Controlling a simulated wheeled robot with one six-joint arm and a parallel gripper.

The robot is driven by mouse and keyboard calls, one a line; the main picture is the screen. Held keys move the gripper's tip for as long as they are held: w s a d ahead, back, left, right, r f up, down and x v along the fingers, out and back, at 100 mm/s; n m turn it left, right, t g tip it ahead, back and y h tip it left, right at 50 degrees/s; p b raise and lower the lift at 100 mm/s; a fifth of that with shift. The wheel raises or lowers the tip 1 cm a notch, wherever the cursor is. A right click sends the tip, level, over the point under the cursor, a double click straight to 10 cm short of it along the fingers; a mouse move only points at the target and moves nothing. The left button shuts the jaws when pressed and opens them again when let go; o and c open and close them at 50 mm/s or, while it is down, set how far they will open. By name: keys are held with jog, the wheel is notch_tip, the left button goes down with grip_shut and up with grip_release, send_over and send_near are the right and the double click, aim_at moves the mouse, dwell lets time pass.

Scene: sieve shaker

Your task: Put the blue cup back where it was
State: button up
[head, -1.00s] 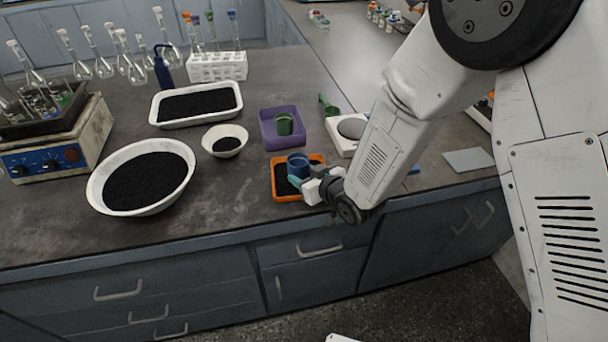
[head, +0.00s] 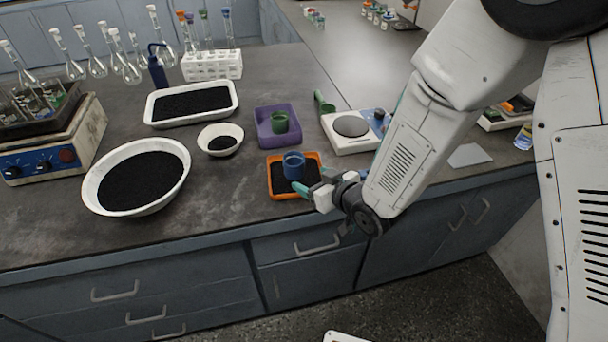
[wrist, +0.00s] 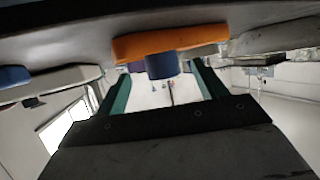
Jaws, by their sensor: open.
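The blue cup (head: 293,165) stands upright in the orange tray (head: 283,194), which holds dark grains. My gripper (head: 313,181) is open and empty, just to the front right of the cup, with its teal fingers pointing towards the tray. In the wrist view the blue cup (wrist: 162,66) shows in the gap between the open fingers (wrist: 160,80), beyond the tips, against the orange tray (wrist: 170,43). The fingers look clear of the cup.
Behind the orange tray is a purple tray (head: 264,139) with a green cup (head: 280,122). A white scale (head: 350,144) stands at right. A small white bowl (head: 213,150) and a large bowl (head: 177,192) of black grains are at left. Bare bench lies in front.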

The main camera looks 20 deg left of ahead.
jog(key=v, duration=0.6)
jog(key=w+d+r+m+h, duration=0.2)
jog(key=d+r+m+h, duration=0.3)
jog(key=d, duration=0.6)
jog(key=w+d+r+h, duration=0.1)
jog(key=d+r+h, duration=0.2)
jog(key=d+r, duration=0.55)
jog(key=s+d+r+m+g+h, duration=0.1)
jog(key=s+d+r+m+g, duration=0.2)
jog(key=s+d, duration=0.5)
jog(key=s+d+r+m+g+h, duration=0.1)
jog(key=s+d+r, duration=0.4)
jog(key=s, duration=1)
jog(key=d+m+g, duration=0.1)
jog(key=d+g, duration=0.1)
jog(key=d, duration=0.1)
jog(key=shift+r+m+g+h, duration=0.3)
jog(key=shift+m+h, duration=0.1)
jog(key=shift+s, duration=0.1)
